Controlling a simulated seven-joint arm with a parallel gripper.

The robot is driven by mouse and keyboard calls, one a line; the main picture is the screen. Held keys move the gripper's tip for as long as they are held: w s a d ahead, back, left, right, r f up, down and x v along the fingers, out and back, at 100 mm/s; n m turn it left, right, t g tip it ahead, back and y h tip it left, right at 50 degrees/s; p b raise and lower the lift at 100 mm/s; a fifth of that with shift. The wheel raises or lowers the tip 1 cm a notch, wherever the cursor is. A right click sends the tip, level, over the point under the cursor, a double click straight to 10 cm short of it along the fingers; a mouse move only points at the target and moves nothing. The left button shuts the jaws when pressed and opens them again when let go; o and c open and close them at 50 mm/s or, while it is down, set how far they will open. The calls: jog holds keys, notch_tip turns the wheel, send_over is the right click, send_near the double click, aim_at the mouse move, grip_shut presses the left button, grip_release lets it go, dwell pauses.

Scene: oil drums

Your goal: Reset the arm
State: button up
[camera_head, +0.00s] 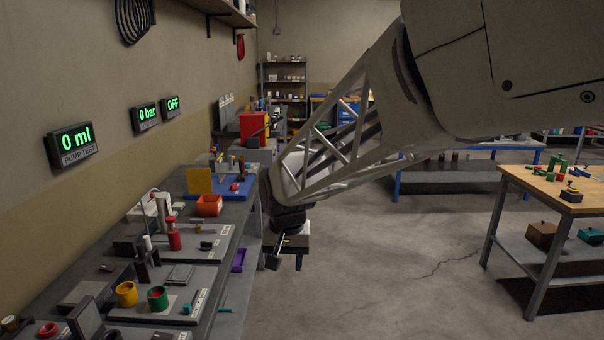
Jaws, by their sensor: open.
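My gripper (285,262) hangs at the end of my arm, near the middle of the camera_head view. It is just right of the workbench edge, over the open floor. Its fingers are small and dark in this view. The jaws are open and I see nothing between them. My pale arm comes in from the upper right and slopes down to the left, hiding part of the back of the room.
A wooden table (540,185) stands right. Wall displays include "0 ml" (76,136). The floor between is clear.

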jog(key=s+d+r+t, duration=0.1)
jog(key=s+d, duration=2.1)
jog(key=s, duration=0.3)
jog(key=shift+s+r+h, duration=0.2)
jog(key=shift+h, duration=0.1)
dwell(1.2)
